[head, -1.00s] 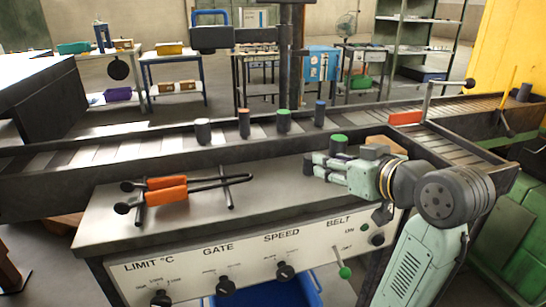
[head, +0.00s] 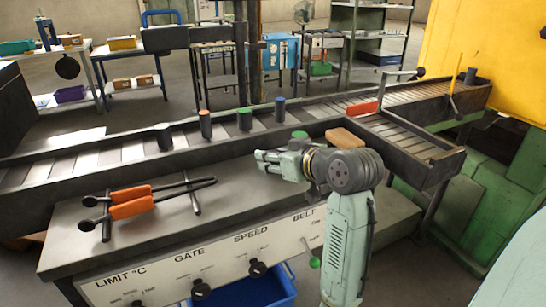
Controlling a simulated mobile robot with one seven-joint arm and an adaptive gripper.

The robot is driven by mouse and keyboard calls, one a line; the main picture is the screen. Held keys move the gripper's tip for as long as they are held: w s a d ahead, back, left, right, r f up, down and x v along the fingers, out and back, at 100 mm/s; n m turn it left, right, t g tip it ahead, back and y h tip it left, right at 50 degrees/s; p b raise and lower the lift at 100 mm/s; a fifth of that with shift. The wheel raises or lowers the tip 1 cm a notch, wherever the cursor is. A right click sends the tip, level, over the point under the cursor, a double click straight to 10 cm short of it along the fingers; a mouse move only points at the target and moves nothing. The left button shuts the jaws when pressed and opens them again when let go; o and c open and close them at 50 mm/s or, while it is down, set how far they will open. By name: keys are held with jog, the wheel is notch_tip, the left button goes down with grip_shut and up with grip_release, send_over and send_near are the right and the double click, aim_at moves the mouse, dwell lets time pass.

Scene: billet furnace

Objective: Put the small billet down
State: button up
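My gripper (head: 264,163) is above the grey bench top (head: 165,228), its fingers pointing left. I cannot tell how far its fingers are apart, and no billet shows clearly between them. A dark green-topped billet (head: 299,137) shows just behind my gripper, its lower part hidden by it. Several upright billets stand on the roller conveyor behind: a grey-topped one (head: 163,138), an orange-topped one (head: 205,124), a green-topped one (head: 244,120) and a blue-topped one (head: 280,110). I cannot tell which is the small billet.
Orange-handled tongs (head: 130,201) lie on a rest at the bench's left. A wooden block (head: 345,138) is right of the green-topped billet. Bare bench lies left of my gripper.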

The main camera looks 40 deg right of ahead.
jog(key=shift+w+f, duration=0.2)
jog(key=shift+w, duration=0.1)
jog(key=shift+c, duration=0.2)
grip_shut()
jog(key=shift+r, duration=0.1)
